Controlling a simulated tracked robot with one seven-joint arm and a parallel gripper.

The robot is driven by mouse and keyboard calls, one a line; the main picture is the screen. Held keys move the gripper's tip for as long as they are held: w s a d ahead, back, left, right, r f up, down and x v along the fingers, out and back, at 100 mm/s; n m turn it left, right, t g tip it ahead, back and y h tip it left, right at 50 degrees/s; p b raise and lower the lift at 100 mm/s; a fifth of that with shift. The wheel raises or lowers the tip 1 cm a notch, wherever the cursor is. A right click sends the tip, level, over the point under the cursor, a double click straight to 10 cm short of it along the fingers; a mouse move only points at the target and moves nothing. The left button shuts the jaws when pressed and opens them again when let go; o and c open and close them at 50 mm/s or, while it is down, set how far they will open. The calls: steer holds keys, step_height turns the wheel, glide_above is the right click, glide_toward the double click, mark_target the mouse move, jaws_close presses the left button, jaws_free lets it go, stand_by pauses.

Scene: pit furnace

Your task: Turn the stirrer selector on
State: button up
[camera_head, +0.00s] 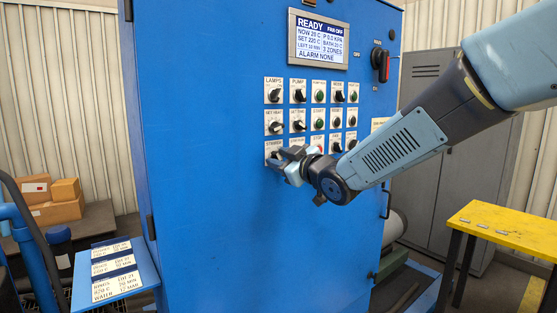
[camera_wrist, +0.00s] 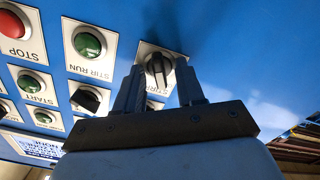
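The stirrer selector (camera_head: 271,148) is at the left end of the lowest control row on the blue cabinet, under a label that seems to read STIRRER. In the head view my gripper (camera_head: 278,160) is at this control and hides part of it. In the wrist view the selector's dark knob (camera_wrist: 159,67) sits on a white plate between the two fingertips of my gripper (camera_wrist: 160,82). The fingers are spread to either side of the knob, with a visible gap on each side. Whether a fingertip touches the plate I cannot tell.
A green STIR RUN button (camera_wrist: 89,44) is beside the selector, with a red STOP button (camera_wrist: 12,24) further along. More knobs and buttons fill the panel. The display (camera_head: 318,40) reads READY. A yellow table (camera_head: 505,228) stands at right, boxes (camera_head: 55,200) at left.

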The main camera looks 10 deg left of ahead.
steer(key=shift+c, duration=0.3)
jaws_close()
